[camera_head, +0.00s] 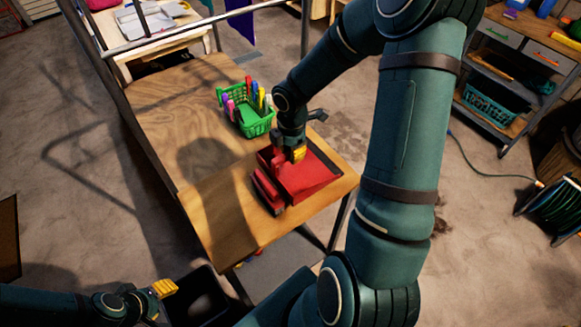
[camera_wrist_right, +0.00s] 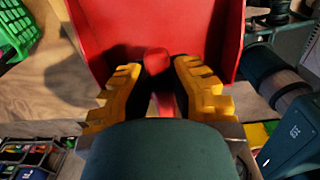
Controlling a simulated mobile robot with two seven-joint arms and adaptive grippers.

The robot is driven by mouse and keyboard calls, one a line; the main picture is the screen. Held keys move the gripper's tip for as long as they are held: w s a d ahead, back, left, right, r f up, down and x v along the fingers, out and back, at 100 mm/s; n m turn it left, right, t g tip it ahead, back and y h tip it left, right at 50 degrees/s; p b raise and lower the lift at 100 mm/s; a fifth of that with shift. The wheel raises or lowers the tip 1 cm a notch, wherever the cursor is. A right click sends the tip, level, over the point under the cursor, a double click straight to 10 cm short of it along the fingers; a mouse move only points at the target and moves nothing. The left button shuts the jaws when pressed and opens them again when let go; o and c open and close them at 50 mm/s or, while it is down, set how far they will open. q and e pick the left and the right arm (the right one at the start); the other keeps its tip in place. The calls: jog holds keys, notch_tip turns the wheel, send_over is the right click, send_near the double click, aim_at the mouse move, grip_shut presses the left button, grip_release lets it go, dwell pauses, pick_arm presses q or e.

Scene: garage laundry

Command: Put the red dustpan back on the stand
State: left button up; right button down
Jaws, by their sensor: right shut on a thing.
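The red dustpan (camera_head: 308,180) is at the near right corner of a wood-topped, metal-framed table (camera_head: 225,215). I cannot tell whether it touches the top. My right gripper (camera_head: 297,153) is above its back end. In the right wrist view the yellow fingers (camera_wrist_right: 158,80) are closed around the dustpan's red handle, and the red pan (camera_wrist_right: 155,22) extends beyond them. Another red piece (camera_head: 266,190) shows along the pan's left side; I cannot tell what it is. I cannot make out a separate stand. My left gripper (camera_head: 163,289) is low at the bottom left, away from the table, its opening unclear.
A green basket (camera_head: 246,112) with colourful bottles or markers stands on the table behind the dustpan. A drawer workbench (camera_head: 530,50) and a green hose reel (camera_head: 555,210) are at the right. A dark bin (camera_head: 200,300) is below.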

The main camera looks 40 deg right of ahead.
aim_at(291, 172)
jog(key=shift+f+b, duration=0.55)
jog(key=shift+f, duration=2.45)
jog(key=shift+f, duration=0.1)
jog(key=c, duration=1)
grip_release()
